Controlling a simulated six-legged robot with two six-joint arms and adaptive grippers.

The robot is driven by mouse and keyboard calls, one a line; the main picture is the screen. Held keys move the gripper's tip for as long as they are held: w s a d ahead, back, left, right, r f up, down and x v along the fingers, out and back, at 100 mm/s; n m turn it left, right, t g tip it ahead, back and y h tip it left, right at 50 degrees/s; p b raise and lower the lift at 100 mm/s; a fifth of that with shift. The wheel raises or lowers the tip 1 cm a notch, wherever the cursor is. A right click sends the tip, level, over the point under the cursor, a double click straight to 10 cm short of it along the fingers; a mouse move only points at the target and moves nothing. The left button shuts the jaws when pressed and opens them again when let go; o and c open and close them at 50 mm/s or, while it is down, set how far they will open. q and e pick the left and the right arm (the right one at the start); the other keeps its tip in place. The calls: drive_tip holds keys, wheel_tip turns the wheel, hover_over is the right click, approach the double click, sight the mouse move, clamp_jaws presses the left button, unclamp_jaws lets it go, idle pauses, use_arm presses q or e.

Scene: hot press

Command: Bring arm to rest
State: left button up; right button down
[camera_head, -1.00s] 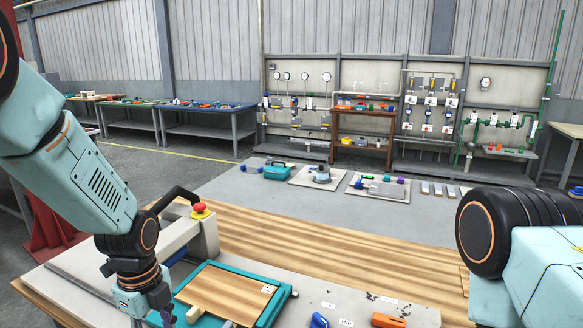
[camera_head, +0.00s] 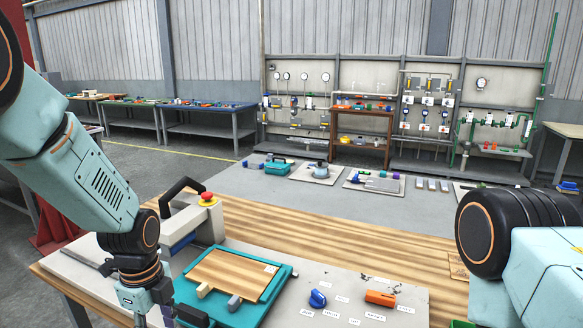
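My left arm comes in from the left and bends down at its wrist. Its gripper (camera_head: 165,308) is at the bottom edge beside the left side of the teal press tray; the fingers are partly cut off, so I cannot tell whether it is open or shut. My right arm shows only as a large black joint and pale link at the right edge; its gripper is out of view. The hot press (camera_head: 190,220) has a black handle and a red button (camera_head: 207,196). A wooden board (camera_head: 232,271) lies on the teal tray (camera_head: 283,283).
A blue knob (camera_head: 317,299) and an orange block (camera_head: 380,298) sit on the grey labelled panel (camera_head: 345,283). The wooden tabletop (camera_head: 330,243) behind is mostly clear. Tools lie on the floor mats beyond, with workbenches (camera_head: 210,117) and a gauge wall farther back.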

use_arm(q)
drive_tip(key=s+d+f+n+t+b, duration=0.15)
drive_tip(key=s+f+n+b, duration=0.25)
drive_tip(key=f+n, duration=0.5)
drive_tip(key=s+f+n+t+b, duration=0.2)
drive_tip(key=s+f+n+b, duration=0.15)
drive_tip(key=f+n, duration=0.6)
drive_tip(key=s+f+n+g+b, duration=0.3)
drive_tip(key=s+f+b, duration=0.7)
drive_tip(key=s+f, duration=0.8)
drive_tip(key=s, duration=0.4)
drive_tip(key=shift+d+f+g+b, duration=0.2)
drive_tip(key=shift+f+g+b, duration=0.05)
drive_tip(key=shift+g+b, duration=0.1)
drive_tip(key=shift+w, duration=0.1)
